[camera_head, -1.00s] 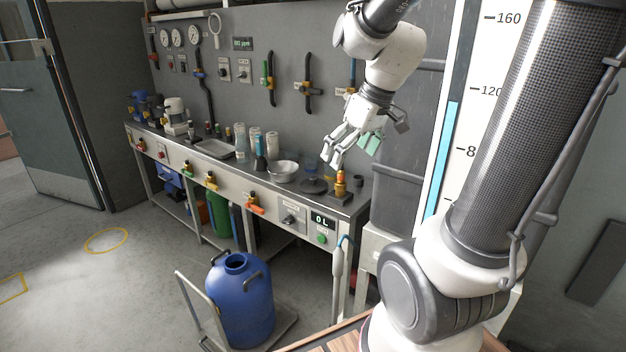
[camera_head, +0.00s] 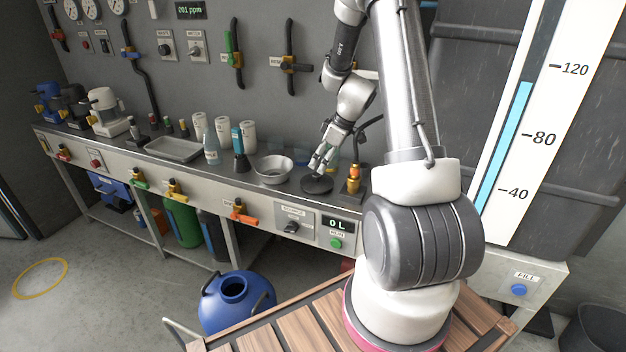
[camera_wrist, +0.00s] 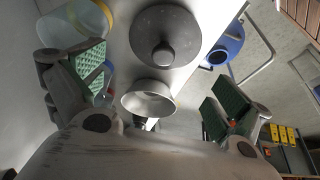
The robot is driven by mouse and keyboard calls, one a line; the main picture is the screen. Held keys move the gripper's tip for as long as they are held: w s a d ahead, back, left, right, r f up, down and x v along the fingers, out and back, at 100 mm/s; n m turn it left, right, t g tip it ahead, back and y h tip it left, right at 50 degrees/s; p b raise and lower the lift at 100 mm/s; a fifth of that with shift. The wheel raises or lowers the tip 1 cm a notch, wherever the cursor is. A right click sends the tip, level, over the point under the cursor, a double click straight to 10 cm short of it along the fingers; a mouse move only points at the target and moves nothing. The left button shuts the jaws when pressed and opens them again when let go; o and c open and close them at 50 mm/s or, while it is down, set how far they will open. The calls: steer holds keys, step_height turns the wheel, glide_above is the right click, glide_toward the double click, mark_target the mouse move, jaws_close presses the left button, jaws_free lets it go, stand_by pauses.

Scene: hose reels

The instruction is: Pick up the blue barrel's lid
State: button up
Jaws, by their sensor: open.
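The lid, a dark grey round disc with a knob in its middle, lies flat on the workbench (camera_head: 215,176) at its right part (camera_head: 317,186). It also shows large at the top middle of the wrist view (camera_wrist: 150,22). The blue barrel (camera_head: 236,312) stands on the floor in front of the bench with its round mouth open; part of it shows in the wrist view (camera_wrist: 234,40). My gripper (camera_head: 318,167) is open and empty, just above the lid. In the wrist view its green-padded fingers (camera_wrist: 158,82) are wide apart, with the knob ahead of the gap between them.
A metal bowl (camera_head: 272,170) stands close left of the lid; a brass and orange valve fitting (camera_head: 353,180) stands close right. A blue-topped bottle (camera_head: 239,150), white canisters (camera_head: 248,137) and a shallow tray (camera_head: 174,149) are farther left. Clear jars (camera_wrist: 78,25) stand near my left finger.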

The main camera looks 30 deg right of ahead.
mark_target(318, 174)
steer(key=x, duration=0.7)
steer(key=shift+s+f, duration=0.2)
steer(key=shift+s, duration=0.1)
steer(key=c, duration=1)
steer(key=shift+c, duration=0.2)
